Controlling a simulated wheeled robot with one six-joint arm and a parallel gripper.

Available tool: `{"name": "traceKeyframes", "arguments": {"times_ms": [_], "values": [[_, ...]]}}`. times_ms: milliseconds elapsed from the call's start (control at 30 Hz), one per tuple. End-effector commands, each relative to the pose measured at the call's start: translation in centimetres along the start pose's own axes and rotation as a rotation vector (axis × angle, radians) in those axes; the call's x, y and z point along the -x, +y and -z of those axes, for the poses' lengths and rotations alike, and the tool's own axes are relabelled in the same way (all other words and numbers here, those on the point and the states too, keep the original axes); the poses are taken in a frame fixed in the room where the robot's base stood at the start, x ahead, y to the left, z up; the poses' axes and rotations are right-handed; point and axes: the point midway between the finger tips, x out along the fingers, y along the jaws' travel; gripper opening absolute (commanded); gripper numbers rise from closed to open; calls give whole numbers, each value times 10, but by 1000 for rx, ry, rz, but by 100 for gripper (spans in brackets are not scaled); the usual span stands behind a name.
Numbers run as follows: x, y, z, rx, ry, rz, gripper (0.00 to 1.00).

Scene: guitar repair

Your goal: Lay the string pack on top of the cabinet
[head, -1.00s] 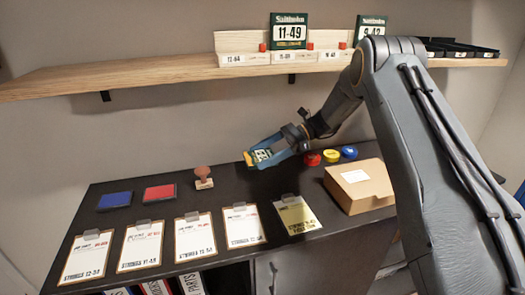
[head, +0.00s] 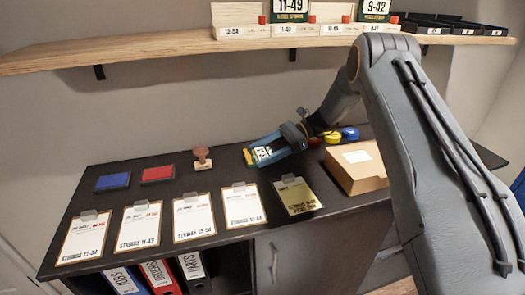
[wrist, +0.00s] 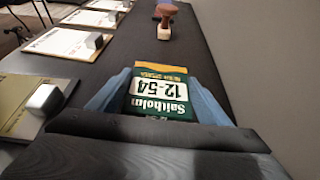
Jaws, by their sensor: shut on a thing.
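The string pack (wrist: 160,95) is a dark green packet with a white label reading 12-54 and a yellow end. My gripper (wrist: 158,92) is shut on it, with a blue finger on each side. In the head view the pack (head: 262,153) points left out of my gripper (head: 265,152), over the back middle of the cabinet top (head: 140,200). I cannot tell whether the pack touches the dark top or hangs just above it.
Clipboards, including one with a yellowish sheet (head: 296,195), line the front edge. Blue (head: 113,181) and red (head: 158,174) pads and a stamp (head: 202,158) stand to the left. A cardboard box (head: 356,167) is at the right. A wooden shelf (head: 150,62) runs above.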

Motion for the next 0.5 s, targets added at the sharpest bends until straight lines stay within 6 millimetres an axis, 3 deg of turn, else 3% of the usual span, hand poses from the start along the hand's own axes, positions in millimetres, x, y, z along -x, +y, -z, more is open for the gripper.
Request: {"name": "traceKeyframes", "arguments": {"times_ms": [233, 267, 300, 367, 500], "values": [[0, 0, 0, 0, 0, 0, 50], [0, 0, 0, 0, 0, 0, 76], [0, 0, 0, 0, 0, 0, 83], [0, 0, 0, 0, 0, 0, 93], [0, 0, 0, 0, 0, 0, 93]]}}
